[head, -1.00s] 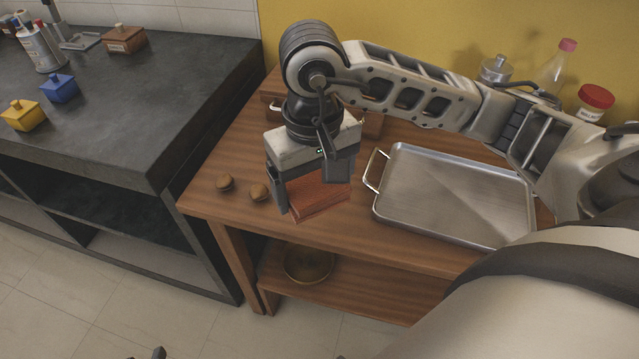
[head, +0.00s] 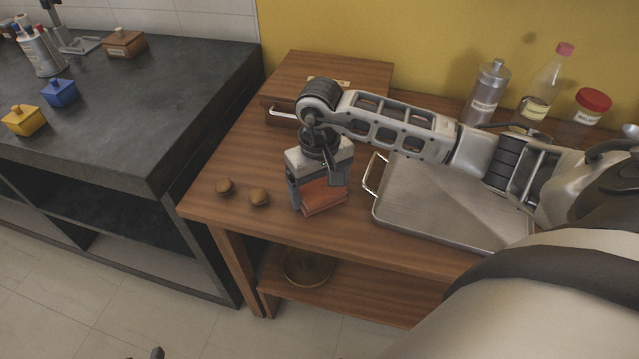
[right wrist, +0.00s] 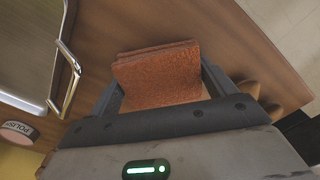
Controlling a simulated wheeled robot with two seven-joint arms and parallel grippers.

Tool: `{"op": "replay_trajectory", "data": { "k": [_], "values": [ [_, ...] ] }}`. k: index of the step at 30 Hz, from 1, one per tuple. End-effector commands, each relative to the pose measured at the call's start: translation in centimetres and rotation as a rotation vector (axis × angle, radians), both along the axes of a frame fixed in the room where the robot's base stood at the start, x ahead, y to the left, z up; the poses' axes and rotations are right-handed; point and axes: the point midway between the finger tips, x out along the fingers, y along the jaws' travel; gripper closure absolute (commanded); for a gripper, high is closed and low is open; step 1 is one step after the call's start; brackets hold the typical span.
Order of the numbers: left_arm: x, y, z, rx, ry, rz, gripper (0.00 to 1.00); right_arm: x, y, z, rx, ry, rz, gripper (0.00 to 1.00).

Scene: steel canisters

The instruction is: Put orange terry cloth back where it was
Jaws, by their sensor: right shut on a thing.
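The orange terry cloth (head: 324,199) is a folded, layered block. My right gripper (head: 320,187) is shut on it, pointing down over the wooden table, left of the metal tray. In the right wrist view the cloth (right wrist: 157,78) sits between the two fingers of the gripper (right wrist: 160,90). The cloth is at or just above the table top; I cannot tell whether it touches. Two small dark tips at the bottom edge of the head view may be my left gripper (head: 144,355); the rest of it is out of frame.
Two round brown items (head: 224,186) lie left of the cloth. The metal tray (head: 450,205) is to the right, and a wooden box with a handle (head: 335,72) stands behind. A canister (head: 487,92), bottle (head: 545,90) and red-lidded jar (head: 592,105) line the back.

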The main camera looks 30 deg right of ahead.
Motion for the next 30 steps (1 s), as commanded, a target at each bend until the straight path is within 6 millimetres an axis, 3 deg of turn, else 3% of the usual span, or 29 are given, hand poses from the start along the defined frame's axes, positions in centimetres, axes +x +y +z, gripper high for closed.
{"op": "replay_trajectory", "data": {
  "k": [9,10,11,22,30],
  "values": [
    [0.0,0.0,-0.7,0.001,0.000,0.001,0.66,0.1,0.0,-0.5,0.000,-0.002,0.000,0.43],
    [0.0,0.0,-0.5,0.001,0.000,0.000,0.66,0.1,0.0,-0.3,0.001,-0.002,0.000,0.09],
    [0.0,0.0,-0.5,0.001,0.000,0.000,0.66,0.1,0.0,-0.2,0.001,-0.002,0.000,0.00],
    [0.1,0.0,0.2,-0.001,-0.003,0.000,0.66,0.1,0.0,0.7,0.000,-0.003,0.000,0.00],
    [0.0,0.0,-0.1,-0.001,0.000,0.001,0.66,0.2,0.0,6.2,-0.001,-0.009,0.001,0.00]
  ]
}}
